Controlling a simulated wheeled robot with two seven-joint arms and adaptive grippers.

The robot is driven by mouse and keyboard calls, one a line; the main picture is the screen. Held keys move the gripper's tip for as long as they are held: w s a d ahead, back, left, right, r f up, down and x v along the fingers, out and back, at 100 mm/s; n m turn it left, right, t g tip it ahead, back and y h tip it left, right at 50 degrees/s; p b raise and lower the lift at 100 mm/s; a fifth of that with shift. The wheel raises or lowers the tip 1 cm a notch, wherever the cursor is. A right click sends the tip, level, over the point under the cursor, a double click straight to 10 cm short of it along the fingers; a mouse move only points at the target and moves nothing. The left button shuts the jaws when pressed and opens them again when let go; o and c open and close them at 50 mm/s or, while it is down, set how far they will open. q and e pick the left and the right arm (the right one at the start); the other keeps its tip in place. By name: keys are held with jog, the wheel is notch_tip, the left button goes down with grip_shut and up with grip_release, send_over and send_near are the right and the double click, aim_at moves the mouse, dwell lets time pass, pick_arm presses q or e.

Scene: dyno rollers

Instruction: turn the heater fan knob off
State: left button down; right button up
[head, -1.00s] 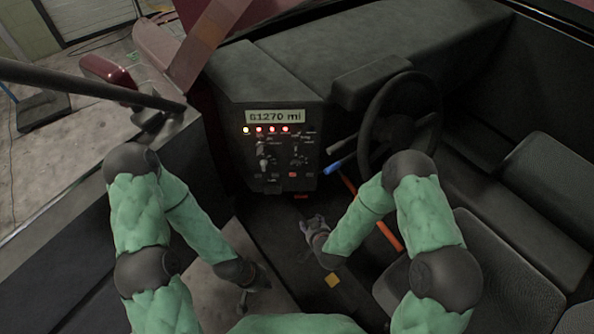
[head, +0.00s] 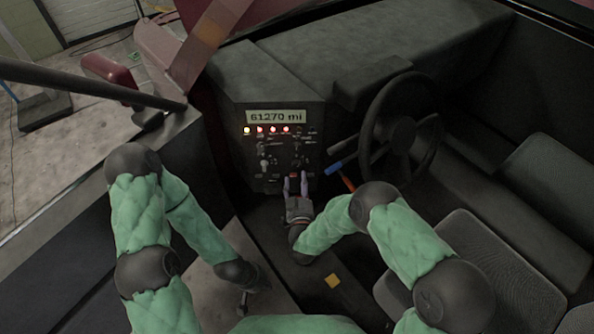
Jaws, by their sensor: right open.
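The control panel (head: 262,165) stands on the dark dashboard, below a display that reads 61270 mi. It carries several small knobs and switches, including a knob at its left (head: 264,164) and one at its right (head: 297,163). I cannot tell which one is the heater fan knob. My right gripper (head: 295,182) is open and points up at the lower right of the panel, its fingertips below the right-hand knob. I cannot tell whether it touches the panel. My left gripper (head: 244,300) hangs low at the left, away from the panel, its jaws too small to judge.
A steering wheel (head: 372,132) and a blue-ended lever (head: 334,168) are right of the panel. An orange-red bar (head: 347,184) runs below the lever. Seats (head: 470,265) fill the right side. A yellow tag (head: 332,281) lies on the dark floor.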

aim_at(297, 167)
jog(key=shift+w+a+b, duration=0.15)
jog(key=shift+w+b, duration=0.55)
jog(key=shift+w, duration=2.4)
grip_shut()
